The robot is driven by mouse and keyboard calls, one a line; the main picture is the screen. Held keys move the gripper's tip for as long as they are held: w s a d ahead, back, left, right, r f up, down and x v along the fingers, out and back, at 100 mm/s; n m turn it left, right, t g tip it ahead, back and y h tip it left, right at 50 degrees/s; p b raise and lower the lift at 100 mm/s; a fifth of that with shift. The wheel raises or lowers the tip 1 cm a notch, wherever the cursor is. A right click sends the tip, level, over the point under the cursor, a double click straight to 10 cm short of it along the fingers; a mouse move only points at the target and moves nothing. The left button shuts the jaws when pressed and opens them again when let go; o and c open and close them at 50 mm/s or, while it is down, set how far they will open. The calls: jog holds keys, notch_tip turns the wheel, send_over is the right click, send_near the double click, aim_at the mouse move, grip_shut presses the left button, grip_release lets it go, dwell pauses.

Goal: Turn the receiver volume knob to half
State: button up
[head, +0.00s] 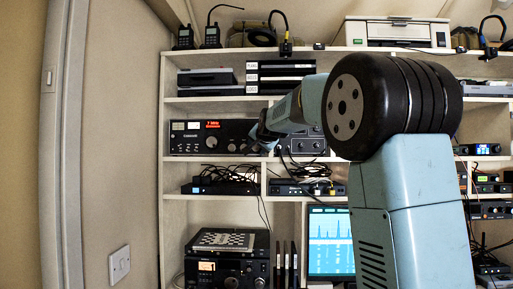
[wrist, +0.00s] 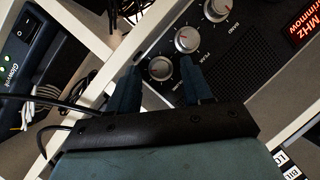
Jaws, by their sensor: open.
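The receiver (head: 190,140) is a black unit with a red display in the upper left cubby. My gripper (head: 262,136) is at its right end and covers that part of the front in the head view.
White shelf dividers (wrist: 75,105) run close beside my gripper. A network box (wrist: 25,45) with cables is in the neighbouring cubby. Black cables (head: 297,167) hang below and right of the gripper. A blue monitor (head: 330,240) stands lower down.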

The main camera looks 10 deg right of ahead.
grip_shut()
dwell(0.5)
jog(key=shift+n, duration=0.3)
grip_release()
dwell(0.3)
jog(key=v, duration=1.3)
jog(key=shift+s+a+r, duration=0.2)
jog(key=shift+s, duration=0.1)
